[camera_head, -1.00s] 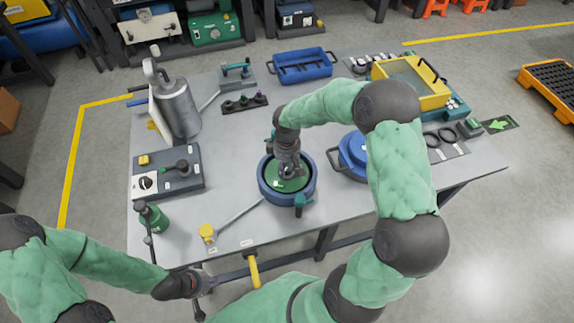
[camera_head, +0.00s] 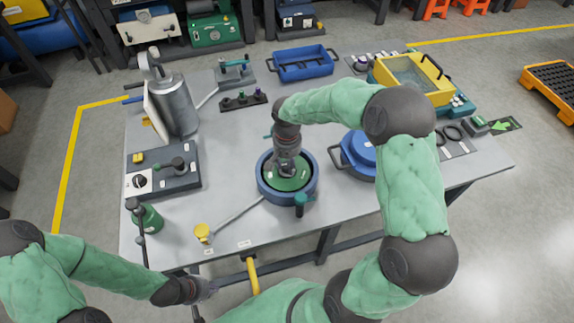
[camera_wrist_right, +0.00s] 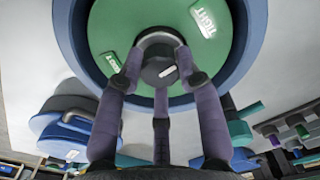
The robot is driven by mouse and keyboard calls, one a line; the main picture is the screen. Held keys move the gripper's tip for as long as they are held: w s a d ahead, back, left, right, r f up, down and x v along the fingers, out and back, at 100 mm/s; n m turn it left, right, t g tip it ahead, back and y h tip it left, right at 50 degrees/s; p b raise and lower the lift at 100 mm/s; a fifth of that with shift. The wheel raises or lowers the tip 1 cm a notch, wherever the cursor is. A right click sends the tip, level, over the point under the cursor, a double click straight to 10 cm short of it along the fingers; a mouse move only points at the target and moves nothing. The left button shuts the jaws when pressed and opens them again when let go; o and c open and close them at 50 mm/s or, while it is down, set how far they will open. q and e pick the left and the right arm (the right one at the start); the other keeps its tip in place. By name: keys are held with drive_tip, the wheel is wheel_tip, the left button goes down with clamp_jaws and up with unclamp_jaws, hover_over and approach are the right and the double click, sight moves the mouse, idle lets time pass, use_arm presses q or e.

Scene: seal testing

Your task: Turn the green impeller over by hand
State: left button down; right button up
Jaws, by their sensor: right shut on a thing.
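The green impeller (camera_head: 284,184) is a flat green disc seated inside a round blue housing (camera_head: 263,191) on the table. In the right wrist view, the impeller (camera_wrist_right: 112,25) fills the top, with raised white "TIGHT" lettering and a dark grey centre hub (camera_wrist_right: 158,68). My right gripper (camera_head: 288,172) reaches down from above onto the middle of the impeller. In the right wrist view its purple-grey fingers (camera_wrist_right: 160,62) close around the hub. My left gripper (camera_head: 208,289) hangs in front of the table edge at lower left, away from the impeller; its finger opening is too small to judge.
A teal-handled clamp (camera_head: 301,199) sits at the housing's front rim. A lever bar (camera_head: 238,214) lies left of the housing. A blue lidded pot (camera_head: 352,150) stands close on the right, behind my right arm. A green bottle (camera_head: 148,218) stands at front left.

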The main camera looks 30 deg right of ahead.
drive_tip(key=m+b, duration=0.1)
drive_tip(key=m, duration=0.3)
drive_tip(key=shift+m, duration=0.3)
drive_tip(key=o, duration=1.4)
drive_tip(key=shift+c, duration=0.2)
